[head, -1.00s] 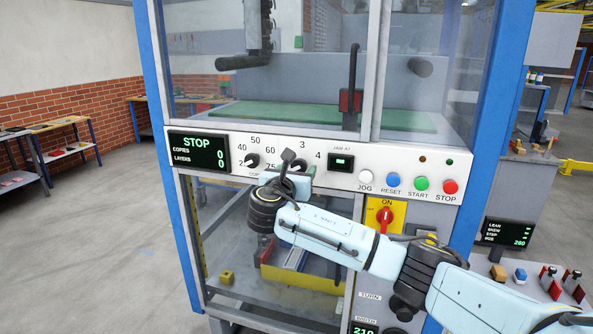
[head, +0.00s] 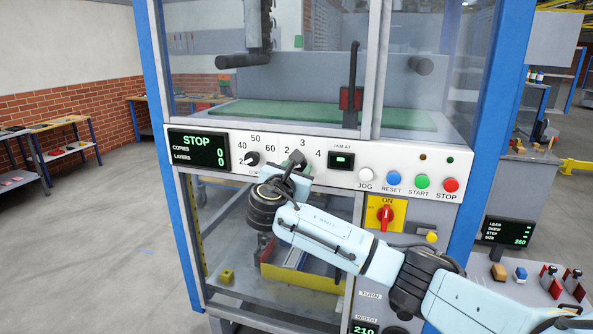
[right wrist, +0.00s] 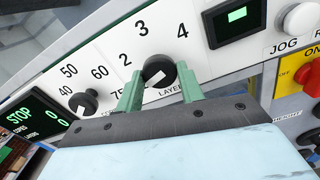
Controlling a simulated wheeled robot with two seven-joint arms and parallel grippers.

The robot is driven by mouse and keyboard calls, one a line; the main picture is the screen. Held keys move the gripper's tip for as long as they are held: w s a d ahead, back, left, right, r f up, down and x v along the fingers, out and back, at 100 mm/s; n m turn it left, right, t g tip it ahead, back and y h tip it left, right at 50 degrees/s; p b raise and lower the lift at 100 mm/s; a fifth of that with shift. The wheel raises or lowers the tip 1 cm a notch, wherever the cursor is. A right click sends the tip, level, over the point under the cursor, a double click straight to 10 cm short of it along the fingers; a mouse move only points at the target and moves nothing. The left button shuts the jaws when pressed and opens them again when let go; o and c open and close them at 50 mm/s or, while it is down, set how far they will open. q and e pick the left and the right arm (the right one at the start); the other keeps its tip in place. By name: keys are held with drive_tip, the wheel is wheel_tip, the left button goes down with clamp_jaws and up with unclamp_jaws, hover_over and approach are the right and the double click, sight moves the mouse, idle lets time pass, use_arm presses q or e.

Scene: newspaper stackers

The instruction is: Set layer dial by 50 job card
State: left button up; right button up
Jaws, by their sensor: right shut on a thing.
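The layer dial (right wrist: 158,72) is a black knob with a white mark slanting to the lower left, with 2, 3 and 4 printed around it in the right wrist view. My right gripper (right wrist: 160,88) is shut on it, with a green finger on each side. In the head view the gripper (head: 297,164) hides most of the dial. The machine's display (head: 200,151) reads STOP, copies 0, layers 0. The copies dial (head: 252,158) sits to the left. I see no job card. My left gripper is out of view.
Right of the dial are the jam display (head: 341,161) and the JOG (head: 366,174), RESET (head: 393,178), START (head: 422,182) and STOP (head: 450,185) buttons. A red switch (head: 385,214) sits below. Glass panels cover the machine above and below the strip.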

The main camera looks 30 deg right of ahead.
drive_tip(key=m+b, duration=0.1)
drive_tip(key=m, duration=0.3)
drive_tip(key=shift+f+m, duration=0.15)
drive_tip(key=shift+m, duration=0.15)
drive_tip(key=m+b, duration=0.2)
drive_tip(key=m, duration=0.1)
drive_tip(key=shift+a+m, duration=0.1)
drive_tip(key=shift+m, duration=0.3)
drive_tip(key=shift+m+b, duration=7.75)
drive_tip(key=shift+m, duration=4.65)
drive_tip(key=shift+r, duration=0.2)
drive_tip(key=o, duration=1)
drive_tip(key=shift+r, duration=0.1)
